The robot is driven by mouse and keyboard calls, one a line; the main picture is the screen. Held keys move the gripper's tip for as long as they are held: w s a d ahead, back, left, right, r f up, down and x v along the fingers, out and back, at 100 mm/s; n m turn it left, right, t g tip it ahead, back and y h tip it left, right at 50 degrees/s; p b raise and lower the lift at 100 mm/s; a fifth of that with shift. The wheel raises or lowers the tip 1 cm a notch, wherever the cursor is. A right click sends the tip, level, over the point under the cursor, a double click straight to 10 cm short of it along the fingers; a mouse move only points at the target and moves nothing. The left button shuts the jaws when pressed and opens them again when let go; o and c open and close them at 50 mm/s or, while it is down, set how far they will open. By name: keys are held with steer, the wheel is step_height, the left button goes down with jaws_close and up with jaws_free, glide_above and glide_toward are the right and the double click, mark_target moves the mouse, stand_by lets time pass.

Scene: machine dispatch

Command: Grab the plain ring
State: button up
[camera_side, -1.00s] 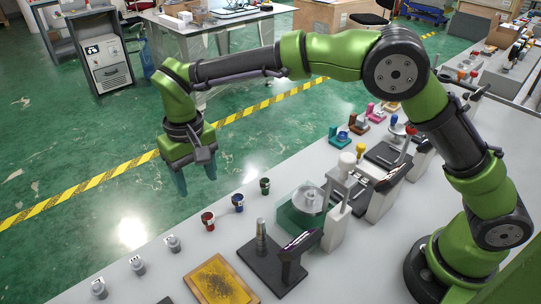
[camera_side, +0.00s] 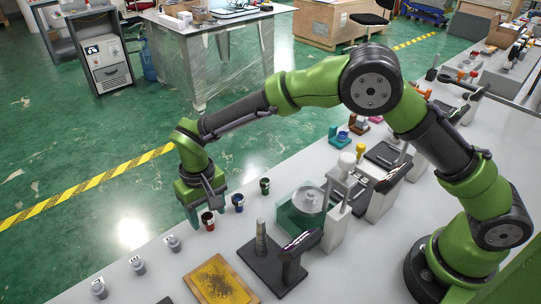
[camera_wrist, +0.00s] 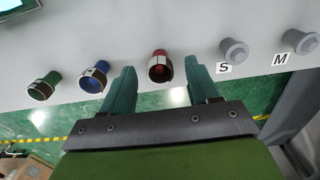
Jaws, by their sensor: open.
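A red post with a pale band or ring around it (camera_wrist: 160,67) stands on the table; it also shows in the side view (camera_side: 208,222). A blue post (camera_wrist: 94,78) and a green post (camera_wrist: 43,87) stand beside it, each with a similar band. I cannot tell which band is the plain ring. My gripper (camera_wrist: 162,67) is open and empty. In the wrist view its fingers lie on either side of the red post; in the side view the gripper (camera_side: 197,217) is low, just left of it. Contact cannot be told.
Grey knobs labelled S (camera_wrist: 234,51) and M (camera_wrist: 300,42) stand near the red post. An amber tray (camera_side: 220,283) and a dark stand with a stepped metal post (camera_side: 261,240) lie nearer the camera. A clear-topped green box (camera_side: 302,210) is to the right.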

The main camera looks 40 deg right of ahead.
steer(key=shift+c, duration=0.2)
steer(key=shift+r, duration=0.1)
jaws_close()
